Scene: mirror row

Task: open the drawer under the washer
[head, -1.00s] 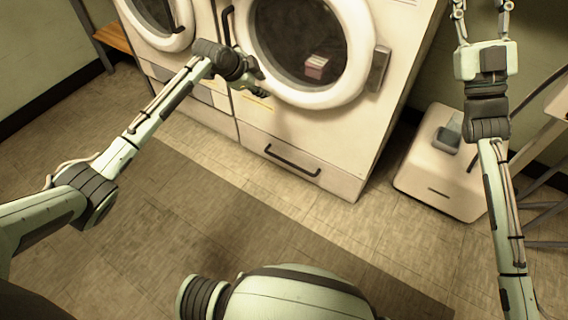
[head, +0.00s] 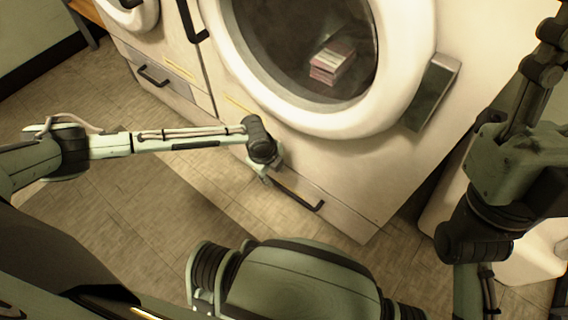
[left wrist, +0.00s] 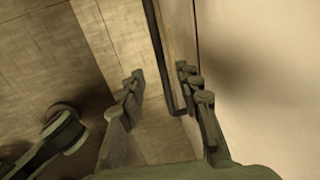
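The white washer (head: 330,165) has a round glass door. The drawer (head: 335,208) under it looks closed, its front in line with the washer. Its dark bar handle (head: 305,200) is partly hidden by my left gripper (head: 264,172), which is at the handle's left end. In the left wrist view the handle (left wrist: 160,55) runs into the gap between the parted fingers of my left gripper (left wrist: 163,82). I cannot tell whether either finger touches it. My right gripper (head: 540,75) is at the upper right, partly cut off and away from the drawer; its fingers are unclear.
A second machine with its own drawer handle (head: 153,76) stands to the left. A pink and white box (head: 330,62) shows behind the washer's glass.

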